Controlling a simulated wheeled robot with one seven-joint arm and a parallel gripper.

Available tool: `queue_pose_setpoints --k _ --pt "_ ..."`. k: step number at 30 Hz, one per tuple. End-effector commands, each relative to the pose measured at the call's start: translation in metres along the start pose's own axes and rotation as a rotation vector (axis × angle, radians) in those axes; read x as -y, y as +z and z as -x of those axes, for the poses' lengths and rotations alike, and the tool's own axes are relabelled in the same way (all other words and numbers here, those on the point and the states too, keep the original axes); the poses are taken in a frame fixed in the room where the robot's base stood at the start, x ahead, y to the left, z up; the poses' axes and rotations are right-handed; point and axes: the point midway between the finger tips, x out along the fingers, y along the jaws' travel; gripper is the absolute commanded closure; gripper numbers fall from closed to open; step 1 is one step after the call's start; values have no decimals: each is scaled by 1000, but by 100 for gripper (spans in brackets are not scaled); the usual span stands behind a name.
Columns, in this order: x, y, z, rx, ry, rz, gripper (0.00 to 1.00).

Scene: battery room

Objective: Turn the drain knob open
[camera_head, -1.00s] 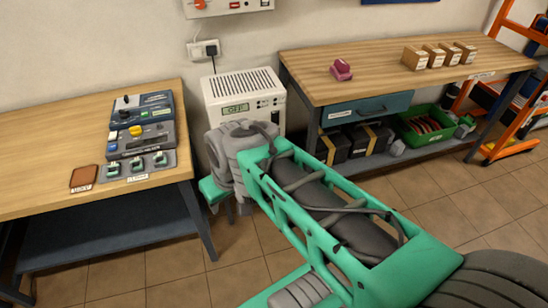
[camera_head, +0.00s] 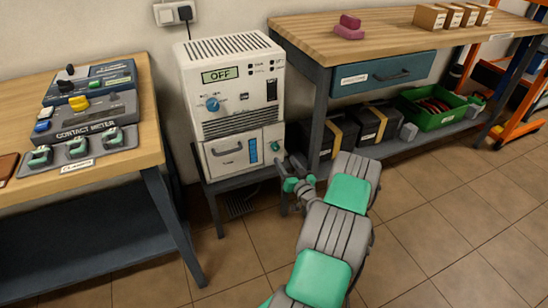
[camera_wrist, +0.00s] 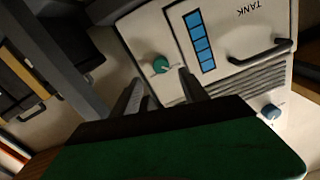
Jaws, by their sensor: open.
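The white machine (camera_head: 225,85) stands on a low dark stand between the two benches; its display reads OFF. Its lower tank front (camera_head: 225,152) has a handle and a blue level strip. A small green knob (camera_head: 276,146), which I take as the drain knob, is at the tank front's right side. The knob also shows in the wrist view (camera_wrist: 161,64), where the tank front appears upside down. My gripper (camera_wrist: 160,78) is open and empty. Its fingertips lie on either side of the knob in the picture; the remaining depth is unclear. In the head view, my gripper (camera_head: 284,166) is beside the knob.
A blue dial (camera_head: 212,104) is on the machine's upper front. The left bench (camera_head: 130,165) carries a contact meter and clamps. The right bench (camera_head: 385,38) has a drawer, with dark boxes (camera_head: 368,122) and a green crate (camera_head: 440,120) on its lower shelf.

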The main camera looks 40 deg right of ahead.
Motion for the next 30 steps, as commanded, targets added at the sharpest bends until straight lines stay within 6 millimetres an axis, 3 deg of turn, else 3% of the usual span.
queue_pose_setpoints --k 9,12,21,30 --pt "2 0 -58 1 -5 5 48" --pt "3 -1 -69 2 -5 2 48" --pt "4 -2 -74 3 -5 1 49" --pt "5 -2 -74 3 -6 1 73"
